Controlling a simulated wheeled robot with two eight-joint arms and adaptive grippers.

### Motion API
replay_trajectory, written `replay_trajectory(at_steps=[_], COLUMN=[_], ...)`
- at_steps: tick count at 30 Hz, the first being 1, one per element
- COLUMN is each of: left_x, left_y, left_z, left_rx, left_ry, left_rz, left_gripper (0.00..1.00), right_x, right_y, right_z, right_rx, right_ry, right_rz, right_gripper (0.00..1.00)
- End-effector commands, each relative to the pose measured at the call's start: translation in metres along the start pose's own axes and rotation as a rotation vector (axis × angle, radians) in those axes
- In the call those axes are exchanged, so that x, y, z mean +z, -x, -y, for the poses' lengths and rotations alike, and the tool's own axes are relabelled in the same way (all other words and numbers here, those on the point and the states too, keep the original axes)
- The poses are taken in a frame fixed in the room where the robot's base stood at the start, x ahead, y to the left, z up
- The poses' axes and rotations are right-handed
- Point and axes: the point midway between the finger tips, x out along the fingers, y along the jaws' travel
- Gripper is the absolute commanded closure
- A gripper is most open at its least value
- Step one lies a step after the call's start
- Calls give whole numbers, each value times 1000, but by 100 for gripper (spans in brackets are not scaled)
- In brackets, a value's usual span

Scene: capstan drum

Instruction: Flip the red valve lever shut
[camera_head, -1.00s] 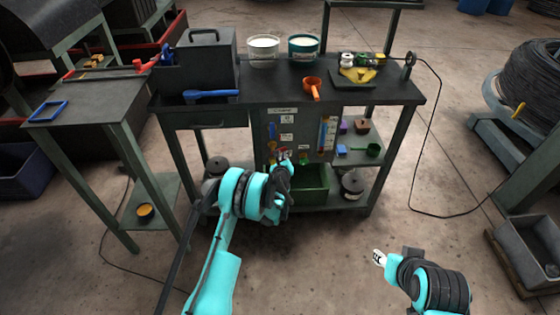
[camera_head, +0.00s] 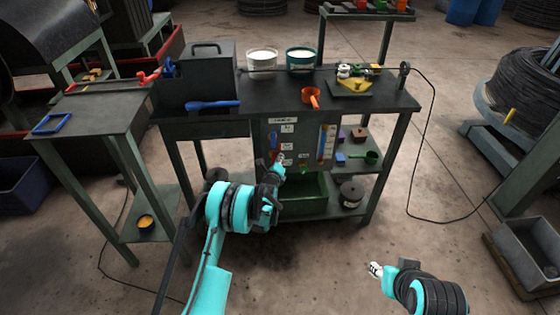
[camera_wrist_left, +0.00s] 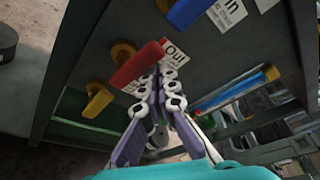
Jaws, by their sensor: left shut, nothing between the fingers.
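The red valve lever (camera_wrist_left: 138,65) is on the dark front panel of the bench, on a yellow hub. It points up and to the right in the left wrist view, towards the "Out" label. A red bit of it shows in the head view (camera_head: 274,155). My left gripper (camera_wrist_left: 168,66) is shut and empty, its fingertips just right of the red lever's outer end. I cannot tell whether they touch. The left gripper also shows at the panel in the head view (camera_head: 281,158). My right gripper (camera_head: 375,270) is over open floor, far from the panel; its jaws are unclear.
A yellow lever (camera_wrist_left: 98,101) is below left of the red one, and a blue lever (camera_wrist_left: 187,12) is above right. A blue-red strip (camera_head: 326,143) is on the panel's right. A green bin (camera_head: 304,192) is below.

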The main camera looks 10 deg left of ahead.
Motion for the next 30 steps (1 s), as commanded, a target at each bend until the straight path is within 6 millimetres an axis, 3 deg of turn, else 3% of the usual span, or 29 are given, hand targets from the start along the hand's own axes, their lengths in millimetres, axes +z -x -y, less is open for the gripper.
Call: replay_trajectory(at_steps=[30], left_x=[8], left_y=[1], left_z=[2], left_rx=[1], left_ry=[-2], left_rz=[7], left_gripper=[100], right_x=[0], right_y=[0], right_z=[0], right_rx=[0], right_ry=[0], right_rz=[0], right_gripper=[60])
